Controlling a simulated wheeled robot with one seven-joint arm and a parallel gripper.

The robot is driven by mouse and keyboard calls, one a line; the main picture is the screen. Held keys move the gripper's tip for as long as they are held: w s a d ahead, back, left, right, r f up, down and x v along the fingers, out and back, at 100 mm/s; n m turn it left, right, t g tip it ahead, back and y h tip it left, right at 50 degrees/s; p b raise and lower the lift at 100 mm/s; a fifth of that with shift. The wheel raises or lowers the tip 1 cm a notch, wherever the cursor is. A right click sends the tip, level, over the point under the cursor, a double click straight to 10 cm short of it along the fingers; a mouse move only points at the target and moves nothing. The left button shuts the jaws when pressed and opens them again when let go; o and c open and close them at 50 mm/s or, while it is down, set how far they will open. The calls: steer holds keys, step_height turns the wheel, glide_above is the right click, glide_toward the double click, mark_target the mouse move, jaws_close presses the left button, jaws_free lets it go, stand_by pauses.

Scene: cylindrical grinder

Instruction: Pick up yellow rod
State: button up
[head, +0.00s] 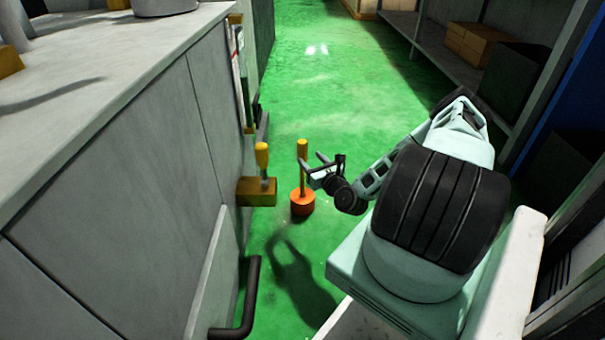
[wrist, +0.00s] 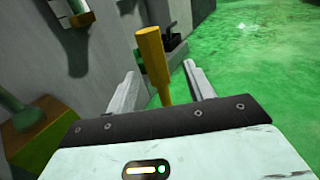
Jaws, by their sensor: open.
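The yellow rod (head: 302,155) stands upright on a round orange base (head: 302,203) in the head view. My gripper (head: 312,168) is beside it on the right, with its fingers reaching towards the rod. In the wrist view the yellow rod (wrist: 154,60) rises between the two open fingers of my gripper (wrist: 160,80), nearer the left finger. No contact between finger and rod shows clearly. The lower end of the rod is hidden behind the gripper body in the wrist view.
A second yellow handle (head: 262,158) stands on a brownish-yellow block (head: 257,192) on the machine's side, just left of the rod. The grey machine cabinet (head: 120,190) fills the left. A black bar handle (head: 248,295) juts out below. Green floor (head: 320,80) is clear beyond; shelves line the right.

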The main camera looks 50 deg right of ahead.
mark_target(305, 156)
steer(key=shift+b+x, duration=0.35)
steer(key=shift+x, duration=0.8)
steer(key=b+x, duration=0.3)
steer(key=x, duration=0.1)
steer(key=shift+w+a+f, duration=0.1)
steer(key=shift+a, duration=0.25)
steer(key=shift+w+d+r, duration=0.2)
steer(key=shift+w+d, duration=0.05)
steer(key=shift+w, duration=0.35)
jaws_close()
